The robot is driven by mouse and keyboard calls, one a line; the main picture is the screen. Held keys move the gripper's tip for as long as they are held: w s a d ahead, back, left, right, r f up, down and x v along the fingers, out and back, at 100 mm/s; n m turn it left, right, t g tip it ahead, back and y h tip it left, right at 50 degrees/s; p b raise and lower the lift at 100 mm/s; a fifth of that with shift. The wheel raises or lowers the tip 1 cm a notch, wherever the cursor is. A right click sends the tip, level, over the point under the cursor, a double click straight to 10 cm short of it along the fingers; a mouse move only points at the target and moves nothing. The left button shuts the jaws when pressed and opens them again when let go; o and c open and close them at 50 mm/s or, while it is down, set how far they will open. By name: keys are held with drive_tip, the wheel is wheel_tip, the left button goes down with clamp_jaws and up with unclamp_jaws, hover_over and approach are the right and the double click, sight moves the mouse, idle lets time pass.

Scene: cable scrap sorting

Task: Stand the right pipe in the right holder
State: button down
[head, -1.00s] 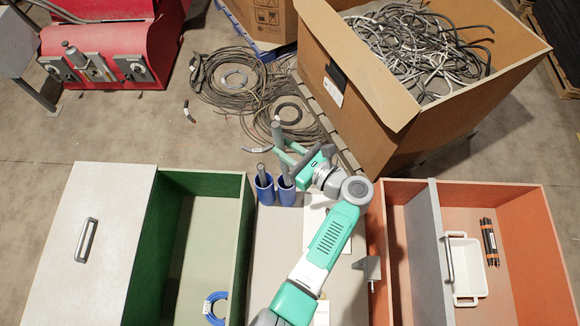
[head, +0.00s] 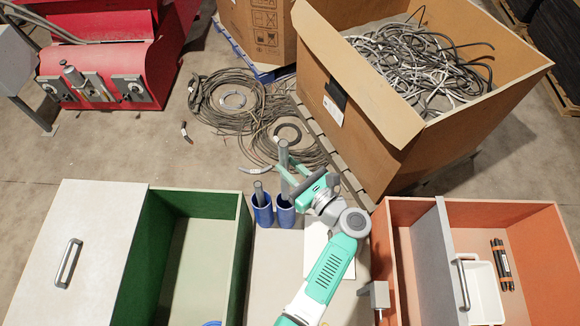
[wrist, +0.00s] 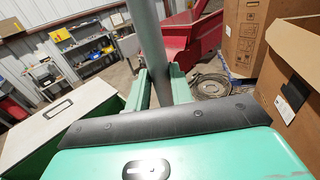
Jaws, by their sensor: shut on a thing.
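The right pipe (head: 284,157) is a grey tube. My gripper (head: 291,174) is shut on it, and the pipe (wrist: 152,50) also shows between the two green fingers (wrist: 160,88) in the wrist view. The pipe stands close to upright over the right holder (head: 285,214), a blue cup. Its lower end is at or near the cup's mouth; I cannot tell whether it is inside. The left holder (head: 262,213), also blue, stands beside it with a shorter-looking grey pipe (head: 259,190) in it. The holders are outside the visible part of the wrist view.
A green bin (head: 195,260) with a pale lid stands left of the holders, and an orange bin (head: 535,250) with a white tray stands right. A cardboard box (head: 350,110) of cable scrap is behind. Coiled cables lie on the floor.

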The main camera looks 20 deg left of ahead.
drive_tip(key=shift+f+b, duration=5)
drive_tip(key=shift+f, duration=1.8)
drive_tip(key=c, duration=1.1)
unclamp_jaws()
drive_tip(key=shift+c, duration=0.2)
drive_tip(key=p, duration=0.1)
approach(288, 190)
drive_tip(key=shift+w+a+r, duration=0.15)
drive_tip(key=shift+w+a, duration=0.1)
drive_tip(key=shift+a, duration=0.35)
